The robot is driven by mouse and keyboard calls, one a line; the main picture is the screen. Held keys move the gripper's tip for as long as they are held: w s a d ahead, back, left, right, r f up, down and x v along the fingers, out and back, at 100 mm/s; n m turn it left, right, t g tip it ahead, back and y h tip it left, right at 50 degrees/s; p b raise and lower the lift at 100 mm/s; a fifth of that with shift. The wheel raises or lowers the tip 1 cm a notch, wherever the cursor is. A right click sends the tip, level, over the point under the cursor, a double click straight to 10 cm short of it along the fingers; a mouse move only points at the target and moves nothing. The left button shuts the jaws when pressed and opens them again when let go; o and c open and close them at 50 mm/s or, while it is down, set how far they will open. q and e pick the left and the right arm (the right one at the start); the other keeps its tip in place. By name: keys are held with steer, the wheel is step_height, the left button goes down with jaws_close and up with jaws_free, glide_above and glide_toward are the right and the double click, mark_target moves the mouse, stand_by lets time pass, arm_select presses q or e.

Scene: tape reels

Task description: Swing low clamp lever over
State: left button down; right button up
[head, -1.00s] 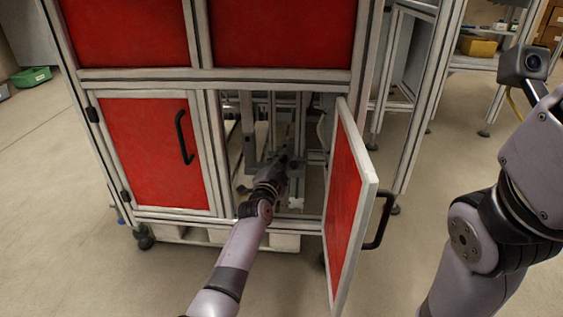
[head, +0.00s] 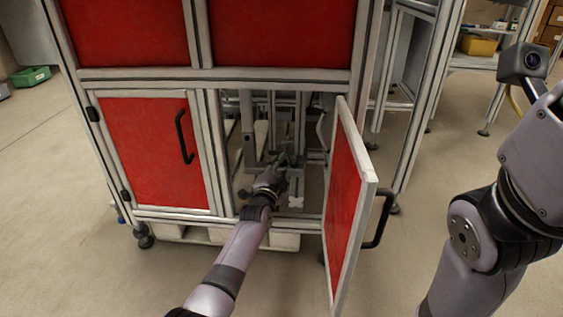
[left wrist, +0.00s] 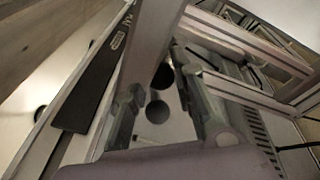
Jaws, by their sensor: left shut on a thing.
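My left arm reaches through the open lower doorway of the machine cabinet, and my left gripper (head: 284,160) is low inside, at the grey metal fixture (head: 294,186). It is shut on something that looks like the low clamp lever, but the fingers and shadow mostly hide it. In the left wrist view the two dark fingers flank a pale area with dark round holes, and I cannot make out the lever clearly. My right arm stands at the right of the head view; its gripper is out of the picture.
The red cabinet door (head: 345,200) stands open to the right of my left arm, its black handle (head: 379,218) sticking outward. The left door (head: 150,150) is closed. Aluminium posts and the sill frame the opening closely. The floor in front is clear.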

arm_select(q)
steer(key=shift+f, duration=0.5)
steer(key=c, duration=1.6)
jaws_free()
steer(key=shift+c, duration=0.2)
steer(key=o, duration=0.3)
steer(key=shift+r, duration=0.15)
steer(key=shift+r, duration=0.15)
